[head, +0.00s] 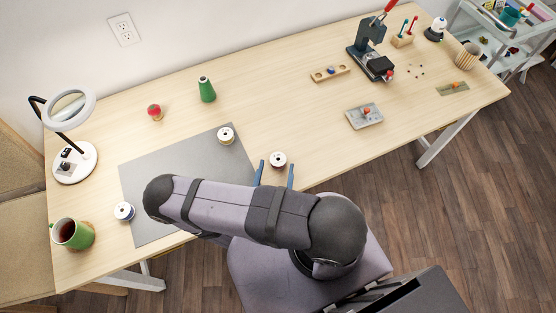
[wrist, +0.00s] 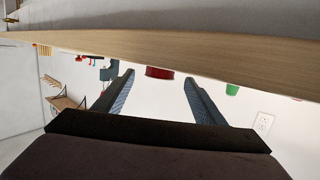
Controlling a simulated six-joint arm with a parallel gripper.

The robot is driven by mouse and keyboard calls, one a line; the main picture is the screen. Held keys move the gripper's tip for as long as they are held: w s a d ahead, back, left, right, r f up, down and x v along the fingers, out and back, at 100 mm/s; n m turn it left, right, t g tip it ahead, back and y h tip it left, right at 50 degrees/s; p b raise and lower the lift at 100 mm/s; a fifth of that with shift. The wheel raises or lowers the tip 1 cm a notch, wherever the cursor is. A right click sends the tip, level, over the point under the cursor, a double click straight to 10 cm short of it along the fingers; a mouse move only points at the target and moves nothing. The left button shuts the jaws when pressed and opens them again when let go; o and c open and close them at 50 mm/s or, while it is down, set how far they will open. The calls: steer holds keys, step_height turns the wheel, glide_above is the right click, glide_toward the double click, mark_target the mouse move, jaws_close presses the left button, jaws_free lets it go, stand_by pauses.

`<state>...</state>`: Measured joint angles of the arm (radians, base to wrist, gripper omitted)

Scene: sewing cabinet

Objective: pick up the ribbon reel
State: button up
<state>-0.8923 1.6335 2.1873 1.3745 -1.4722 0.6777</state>
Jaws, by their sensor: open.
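A reel with a white top and red winding (head: 278,159) stands on the table near its front edge. In the wrist view its red side (wrist: 160,72) shows between the fingers, with the picture upside down. My gripper (head: 276,166) is open, its two blue fingers at the table's front edge, one on each side of the reel's near side. I cannot tell whether they touch it.
A green cone spool (head: 207,89) and a red-topped pincushion (head: 155,112) stand farther back. A magnifier lamp (head: 75,165) and green mug (head: 73,234) are at left. A small tray (head: 364,117) and a press (head: 370,55) stand to the right. Table around the reel is clear.

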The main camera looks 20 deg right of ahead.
mark_target(277, 163)
steer(key=shift+b+x, duration=0.45)
steer(key=shift+x, duration=1.9)
steer(key=c, duration=1.1)
